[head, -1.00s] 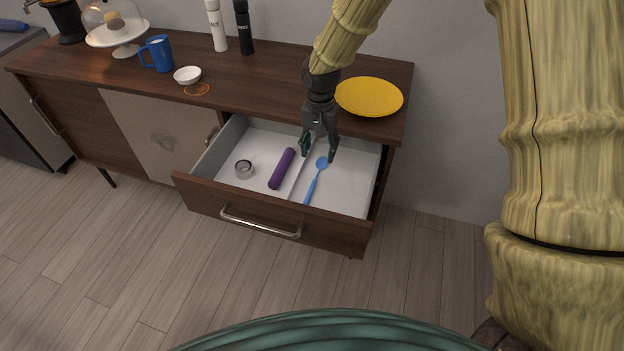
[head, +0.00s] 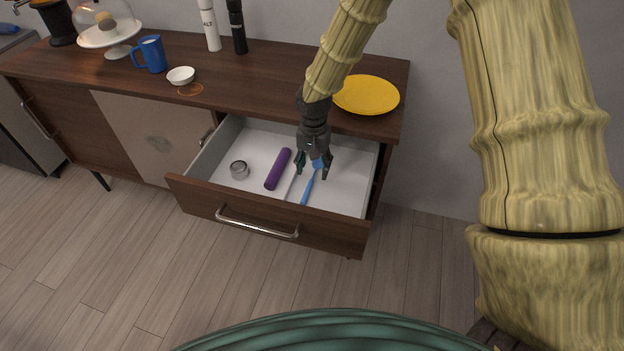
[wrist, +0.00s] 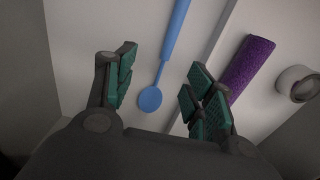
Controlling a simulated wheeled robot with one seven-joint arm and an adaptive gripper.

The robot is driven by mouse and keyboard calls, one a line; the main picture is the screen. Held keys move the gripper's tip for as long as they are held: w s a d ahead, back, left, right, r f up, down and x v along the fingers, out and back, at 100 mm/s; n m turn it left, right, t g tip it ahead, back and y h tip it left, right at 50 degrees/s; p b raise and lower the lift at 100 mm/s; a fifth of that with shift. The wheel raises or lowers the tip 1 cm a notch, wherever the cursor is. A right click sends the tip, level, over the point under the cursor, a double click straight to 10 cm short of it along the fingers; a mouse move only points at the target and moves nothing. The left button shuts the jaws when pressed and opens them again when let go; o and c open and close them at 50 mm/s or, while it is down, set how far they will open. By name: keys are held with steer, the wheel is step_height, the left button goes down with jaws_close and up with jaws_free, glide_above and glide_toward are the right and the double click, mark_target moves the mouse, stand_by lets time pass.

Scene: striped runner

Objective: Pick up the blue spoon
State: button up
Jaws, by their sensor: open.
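The blue spoon (head: 308,187) lies in the open drawer (head: 342,196), to the right of a thin light divider or strip. In the head view my gripper hides part of its bowl end. My gripper (head: 314,172) is open and empty, pointing down into the drawer over the bowl end. In the wrist view the spoon's bowl (wrist: 150,99) lies between the two green-padded fingers of my gripper (wrist: 160,92), and the handle (wrist: 176,30) runs away past the fingertips. I cannot tell the exact height of the fingers above the spoon.
A purple cylinder (head: 278,169) and a grey ring-shaped thing (head: 239,170) lie in the drawer left of the spoon. The drawer's front (head: 270,222) and side walls enclose the space. A yellow plate (head: 366,95) sits on the cabinet top (head: 285,80) just behind my gripper.

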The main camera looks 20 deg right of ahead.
mark_target(312, 179)
steer(key=shift+a+f, duration=0.2)
steer(key=shift+f, duration=1.85)
steer(key=shift+w, duration=0.1)
steer(key=c, duration=1.1)
